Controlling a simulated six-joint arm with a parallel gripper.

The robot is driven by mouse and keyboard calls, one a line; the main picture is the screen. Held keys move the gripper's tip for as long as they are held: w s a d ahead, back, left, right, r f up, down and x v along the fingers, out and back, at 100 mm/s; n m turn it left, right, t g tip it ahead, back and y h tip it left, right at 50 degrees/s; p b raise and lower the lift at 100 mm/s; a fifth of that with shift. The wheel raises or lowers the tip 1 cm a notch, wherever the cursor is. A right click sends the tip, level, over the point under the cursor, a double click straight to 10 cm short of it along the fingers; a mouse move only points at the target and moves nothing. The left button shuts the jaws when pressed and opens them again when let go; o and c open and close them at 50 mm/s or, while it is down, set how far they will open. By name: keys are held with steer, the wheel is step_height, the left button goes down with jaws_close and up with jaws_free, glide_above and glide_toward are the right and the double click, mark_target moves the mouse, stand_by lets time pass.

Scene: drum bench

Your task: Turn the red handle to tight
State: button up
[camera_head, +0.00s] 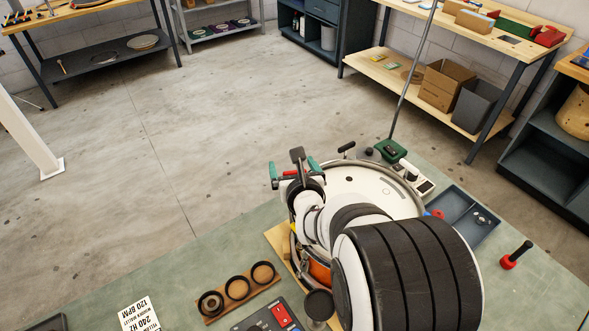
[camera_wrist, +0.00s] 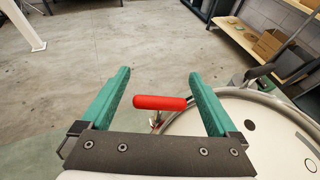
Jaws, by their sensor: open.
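The red handle (camera_head: 290,172) is a short bar at the drum's left rim. In the wrist view the red handle (camera_wrist: 159,103) lies crosswise between the two teal fingers, with a gap on each side. My gripper (camera_wrist: 159,74) is open around it and holds nothing. In the head view my gripper (camera_head: 292,164) is at the left edge of the white drum (camera_head: 350,178). The white drumhead also shows at right in the wrist view (camera_wrist: 272,125). My arm hides much of the drum, and the handle's mount is mostly hidden.
The green bench (camera_head: 210,262) holds a wooden rack (camera_head: 237,301) with round black-rimmed pieces, a grey tray (camera_head: 480,226), a black-and-red tool (camera_head: 515,254) and a white sign (camera_head: 139,314). A green device (camera_head: 390,150) on a thin rod stands by the drum's far rim.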

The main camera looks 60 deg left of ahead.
steer(key=v, duration=1.5)
steer(key=shift+d+r, duration=0.15)
steer(key=shift+d, duration=0.1)
steer(key=w+a+m+h, duration=0.2)
steer(key=w+a+m, duration=0.15)
steer(key=m, duration=0.45)
steer(key=m+g+h, duration=0.2)
steer(key=m+h, duration=0.3)
steer(key=m, duration=1.4)
glide_toward(295, 172)
step_height(295, 172, up, 3)
steer(key=w, duration=0.2)
step_height(295, 172, up, 3)
steer(key=s+d+m+g+h, duration=0.1)
steer(key=m+g, duration=0.1)
steer(key=m, duration=0.7)
steer(key=x, duration=1.4)
steer(key=shift+f, duration=0.35)
steer(key=c, duration=1.4)
